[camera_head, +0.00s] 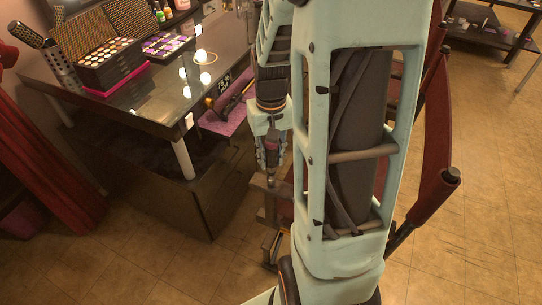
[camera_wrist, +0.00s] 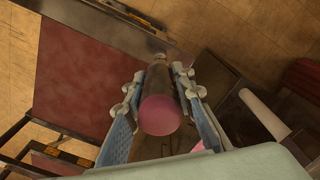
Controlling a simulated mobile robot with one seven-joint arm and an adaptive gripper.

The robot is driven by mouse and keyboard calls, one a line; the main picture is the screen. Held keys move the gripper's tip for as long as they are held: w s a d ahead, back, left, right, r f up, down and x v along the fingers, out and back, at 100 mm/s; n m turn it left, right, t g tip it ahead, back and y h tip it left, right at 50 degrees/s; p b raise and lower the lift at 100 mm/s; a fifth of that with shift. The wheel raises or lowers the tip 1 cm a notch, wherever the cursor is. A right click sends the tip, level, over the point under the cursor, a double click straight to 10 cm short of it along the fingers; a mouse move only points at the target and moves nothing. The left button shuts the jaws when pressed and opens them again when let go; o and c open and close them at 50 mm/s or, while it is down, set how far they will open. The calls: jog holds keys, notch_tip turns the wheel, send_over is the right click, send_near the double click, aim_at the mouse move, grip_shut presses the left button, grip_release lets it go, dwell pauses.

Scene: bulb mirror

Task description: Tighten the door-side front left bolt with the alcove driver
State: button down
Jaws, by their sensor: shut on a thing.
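My gripper (camera_head: 270,150) is shut around a driver (camera_head: 272,146), which points downward beside the chair frame in the head view. In the wrist view, my gripper (camera_wrist: 163,85) has a finger on each side of the driver (camera_wrist: 160,112), whose round pink end faces the camera. The driver's far tip lies close to a metal-looking bar of the chair (camera_wrist: 95,80), which has a dark red seat. In the head view the chair frame (camera_head: 268,216) shows just below the tip. I cannot make out the bolt, nor whether the tip touches it.
A glass-topped vanity table (camera_head: 150,105) with makeup palettes stands at the left. A pink cloth (camera_head: 232,122) with a dark and yellow tool (camera_head: 226,98) lies between the table and my arm. My arm hides much of the chair.

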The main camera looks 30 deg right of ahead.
jog(key=shift+s+f, duration=0.1)
jog(key=shift+f, duration=0.3)
dwell(1.6)
jog(key=shift+r+p, duration=0.65)
jog(key=shift+r, duration=0.35)
dwell(0.5)
jog(key=shift+r+p, duration=1.75)
jog(key=shift+r, duration=0.5)
